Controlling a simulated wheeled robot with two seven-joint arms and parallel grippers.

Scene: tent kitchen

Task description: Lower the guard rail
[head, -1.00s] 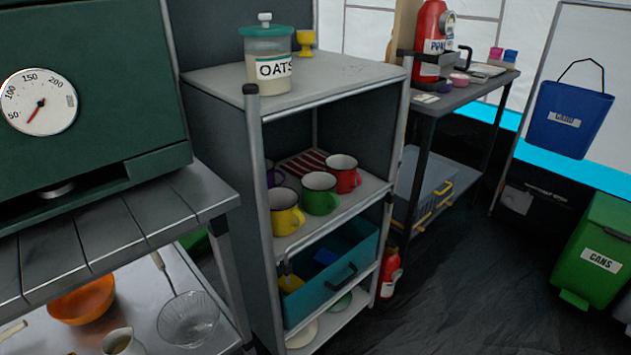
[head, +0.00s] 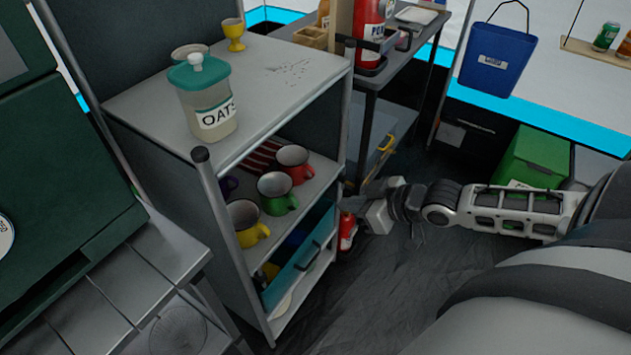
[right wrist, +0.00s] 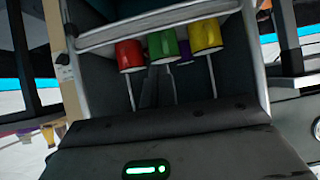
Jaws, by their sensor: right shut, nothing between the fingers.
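A grey shelf unit (head: 270,60) stands left of centre, with mugs on its middle board. The front left post (head: 215,195) has a dark cap. My right gripper (head: 374,213) is shut and empty, to the right of the unit's front right side. I cannot tell whether it touches anything. My left gripper is out of view.
A yellow (head: 246,222), a green (head: 276,193) and a red mug (head: 294,165) stand on the board. An oats jar (head: 205,105) and egg cup (head: 233,34) stand on top. A teal drawer (head: 302,265) is below. A small red extinguisher (head: 347,232) is beside the gripper.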

